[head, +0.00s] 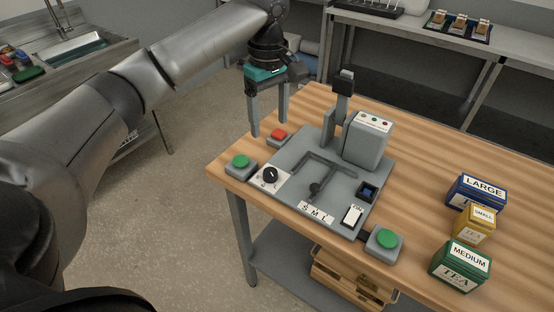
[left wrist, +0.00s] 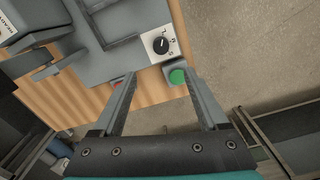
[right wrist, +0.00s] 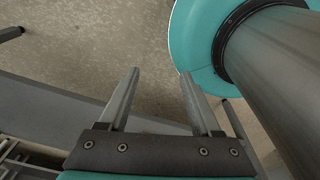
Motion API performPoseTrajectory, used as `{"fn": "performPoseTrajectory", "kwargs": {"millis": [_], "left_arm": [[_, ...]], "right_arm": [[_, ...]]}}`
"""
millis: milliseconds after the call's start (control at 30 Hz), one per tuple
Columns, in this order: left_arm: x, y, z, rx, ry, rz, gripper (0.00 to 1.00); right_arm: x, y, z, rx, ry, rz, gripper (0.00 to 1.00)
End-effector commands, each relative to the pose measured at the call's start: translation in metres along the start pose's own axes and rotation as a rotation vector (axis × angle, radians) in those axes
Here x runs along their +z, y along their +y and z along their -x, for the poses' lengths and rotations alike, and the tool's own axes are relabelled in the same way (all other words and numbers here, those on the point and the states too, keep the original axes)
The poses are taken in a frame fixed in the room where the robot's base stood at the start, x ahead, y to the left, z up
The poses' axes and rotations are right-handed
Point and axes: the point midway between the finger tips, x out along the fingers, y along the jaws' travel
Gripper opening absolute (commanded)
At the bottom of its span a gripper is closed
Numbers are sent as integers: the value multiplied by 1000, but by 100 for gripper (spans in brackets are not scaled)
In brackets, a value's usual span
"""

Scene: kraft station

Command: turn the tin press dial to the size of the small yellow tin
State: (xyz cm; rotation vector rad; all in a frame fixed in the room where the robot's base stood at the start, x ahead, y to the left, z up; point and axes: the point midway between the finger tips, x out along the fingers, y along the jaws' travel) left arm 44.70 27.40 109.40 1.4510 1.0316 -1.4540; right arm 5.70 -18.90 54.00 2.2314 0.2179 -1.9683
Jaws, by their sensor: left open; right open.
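The tin press (head: 330,165) is a grey machine on the wooden table. Its black round dial (head: 270,175) sits on a white plate at the left front corner; it also shows in the left wrist view (left wrist: 161,45). The small yellow tin (head: 474,224) stands at the right, between the blue large tin (head: 477,193) and the green medium tin (head: 460,266). My left gripper (head: 268,133) is open and empty, pointing down near the table's left edge, behind the dial and apart from it. My right gripper (right wrist: 158,75) is open and empty over the floor.
A green button (head: 241,162) and a red button (head: 278,135) flank the dial's side of the press. Another green button (head: 387,240) is at the front right. A lever (head: 315,188) sits in the slotted plate by the S M L label. The table (head: 430,170) is bare between press and tins.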

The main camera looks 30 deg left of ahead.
Motion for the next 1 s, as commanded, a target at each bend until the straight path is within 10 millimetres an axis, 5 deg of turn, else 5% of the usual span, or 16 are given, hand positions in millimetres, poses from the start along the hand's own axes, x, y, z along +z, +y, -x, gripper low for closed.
{"fn": "performPoseTrajectory", "kwargs": {"millis": [233, 600, 1000], "left_arm": [[0, -1, -47, -4, 1, -1, 76], [0, -1, -123, -3, 2, -3, 76], [0, 0, -148, 1, 2, -4, 76]], "right_arm": [[36, -7, -9, -8, -54, 1, 65], [24, -5, -27, -6, -31, 2, 65], [22, -5, -32, -6, -27, 1, 65]]}}
